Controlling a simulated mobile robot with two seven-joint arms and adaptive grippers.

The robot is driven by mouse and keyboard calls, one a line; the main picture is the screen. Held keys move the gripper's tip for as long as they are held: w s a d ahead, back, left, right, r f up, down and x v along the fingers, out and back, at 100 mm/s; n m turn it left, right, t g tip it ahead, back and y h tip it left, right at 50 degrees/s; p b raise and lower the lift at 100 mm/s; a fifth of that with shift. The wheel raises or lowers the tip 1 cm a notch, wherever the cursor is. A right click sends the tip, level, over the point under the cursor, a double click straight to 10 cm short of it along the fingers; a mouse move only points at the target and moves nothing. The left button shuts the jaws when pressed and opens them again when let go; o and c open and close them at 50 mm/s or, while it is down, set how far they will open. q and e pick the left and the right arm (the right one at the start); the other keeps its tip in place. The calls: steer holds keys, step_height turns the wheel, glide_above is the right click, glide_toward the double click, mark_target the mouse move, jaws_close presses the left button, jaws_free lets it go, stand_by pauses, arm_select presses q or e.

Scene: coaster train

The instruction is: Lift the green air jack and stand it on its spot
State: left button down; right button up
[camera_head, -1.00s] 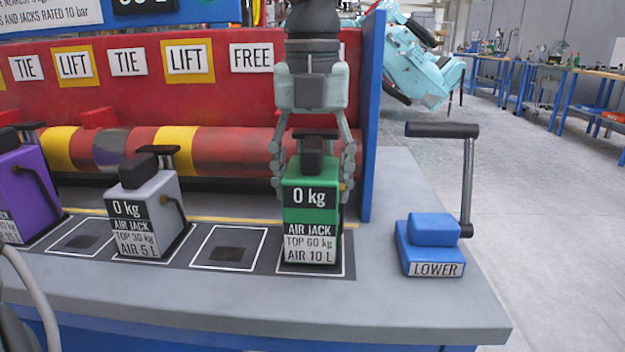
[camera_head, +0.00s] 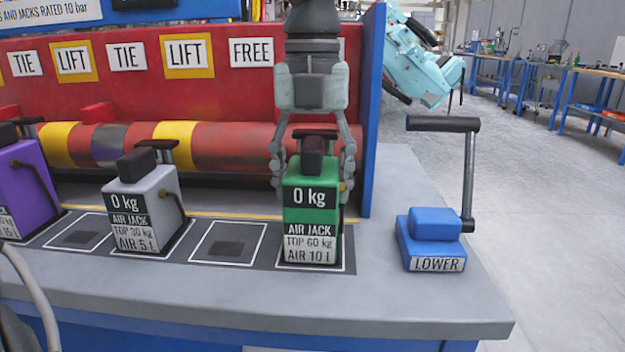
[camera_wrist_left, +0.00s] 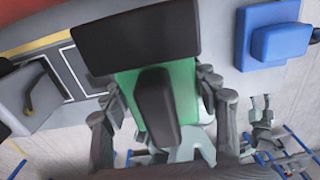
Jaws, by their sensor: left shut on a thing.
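The green air jack (camera_head: 297,194) stands upright on the rightmost outlined square of the dark strip in the head view. Its labels read 0 kg, AIR JACK, TOP 60 kg and AIR 10 L. My left gripper (camera_head: 312,172) comes down from above with its fingers on both sides of the jack's upper part, shut on it. In the left wrist view the green jack (camera_wrist_left: 185,92) sits between the fingers, with its black pad and handle toward the camera. An empty outlined square (camera_head: 228,249) lies just left of the jack. My right gripper is not in view.
A grey jack (camera_head: 154,187) and a purple jack (camera_head: 24,184) stand to the left, with another empty square (camera_head: 80,237) between them. A red banded cylinder (camera_head: 222,150) lies behind. A blue LOWER lever box (camera_head: 432,245) and blue post (camera_head: 371,110) are at the right.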

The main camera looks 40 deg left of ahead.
arm_select(q)
steer(key=c, duration=0.5)
jaws_free()
steer(key=shift+r, duration=0.1)
steer(key=shift+c, duration=0.2)
steer(key=shift+o, duration=0.8)
step_height(320, 180, up, 12)
